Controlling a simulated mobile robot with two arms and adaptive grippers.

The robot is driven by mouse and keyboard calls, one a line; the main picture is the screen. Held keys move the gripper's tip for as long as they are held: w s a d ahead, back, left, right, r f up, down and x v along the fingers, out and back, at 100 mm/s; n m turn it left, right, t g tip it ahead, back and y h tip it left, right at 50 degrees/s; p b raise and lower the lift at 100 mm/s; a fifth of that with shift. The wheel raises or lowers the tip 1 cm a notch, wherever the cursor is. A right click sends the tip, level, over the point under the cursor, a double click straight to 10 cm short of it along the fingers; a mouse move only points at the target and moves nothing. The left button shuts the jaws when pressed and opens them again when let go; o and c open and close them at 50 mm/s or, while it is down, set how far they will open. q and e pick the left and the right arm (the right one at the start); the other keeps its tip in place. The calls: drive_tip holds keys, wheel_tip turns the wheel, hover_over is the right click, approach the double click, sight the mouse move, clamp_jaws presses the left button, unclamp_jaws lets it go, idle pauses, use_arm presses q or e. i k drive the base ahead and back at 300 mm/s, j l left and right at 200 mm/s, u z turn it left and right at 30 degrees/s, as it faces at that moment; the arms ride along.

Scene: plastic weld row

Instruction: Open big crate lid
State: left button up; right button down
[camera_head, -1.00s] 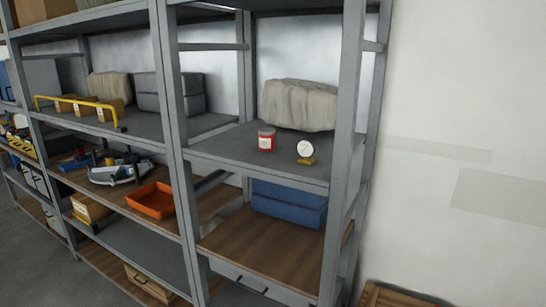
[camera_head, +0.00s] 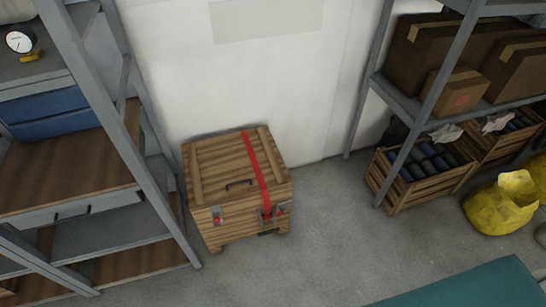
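A big wooden crate (camera_head: 243,205) stands on the floor against the white wall, between two shelving racks. Its lid (camera_head: 222,166) is shut, with two wooden battens and a dark handle (camera_head: 239,184) on top. A red strap (camera_head: 257,174) runs over the right part of the lid and down to a buckle (camera_head: 270,215) at the front. A metal latch with red (camera_head: 217,215) sits at the front left, and more metal latch parts show at the front right. Neither of my grippers shows in the head view.
The left grey rack (camera_head: 110,130) stands close to the crate's left side. At right are a rack with cardboard boxes (camera_head: 430,50), wooden crates of bottles (camera_head: 425,170) and a yellow sack (camera_head: 502,205). A teal surface (camera_head: 465,290) fills the lower right. Grey floor (camera_head: 315,240) before the crate is clear.

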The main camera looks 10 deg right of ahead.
sight(224, 168)
drive_tip(key=i+l+z, duration=0.1)
drive_tip(key=l, duration=0.25)
drive_tip(key=i+l, duration=0.2)
drive_tip(key=l, duration=0.2)
drive_tip(key=i+l+z, duration=0.15)
drive_tip(key=l, duration=0.2)
drive_tip(key=i+l, duration=0.2)
drive_tip(key=l, duration=0.15)
drive_tip(key=z, duration=0.05)
